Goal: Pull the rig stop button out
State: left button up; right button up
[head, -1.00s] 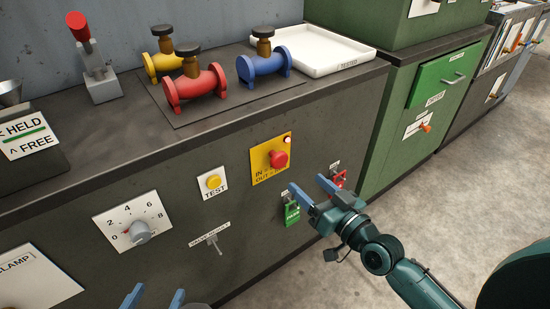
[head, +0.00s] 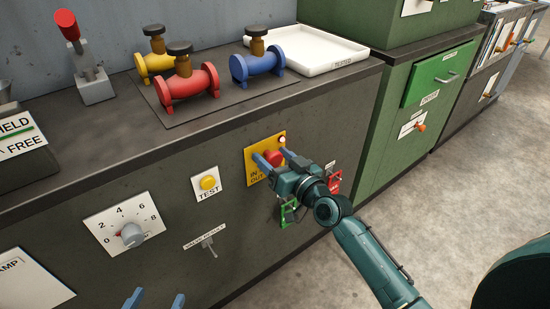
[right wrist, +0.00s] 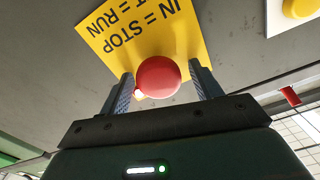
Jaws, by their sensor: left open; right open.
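The red stop button (head: 272,158) is a round knob on a yellow plate (head: 251,157) on the bench front. In the right wrist view the red button (right wrist: 158,77) stands between my fingers, and the yellow plate (right wrist: 130,32) reads IN = STOP, with the OUT line partly hidden. A small lit lamp (head: 282,139) is at the plate's upper right. My right gripper (head: 272,156) is open, with one finger on each side of the button; I cannot tell whether they touch it. My left gripper (head: 155,299) is open and empty at the bottom edge, away from the plate.
A yellow TEST button (head: 208,182), a dial (head: 131,234) and a toggle switch (head: 208,245) are on the same bench front. Three flanged valves and a white tray (head: 318,53) stand on top.

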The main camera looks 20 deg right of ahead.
jog(key=c, duration=1.3)
jog(key=shift+p+v, duration=0.5)
jog(key=shift+v, duration=0.3)
jog(key=shift+c, duration=0.4)
jog(key=shift+s+d, duration=0.1)
jog(key=o, duration=1.4)
jog(key=shift+s, duration=0.15)
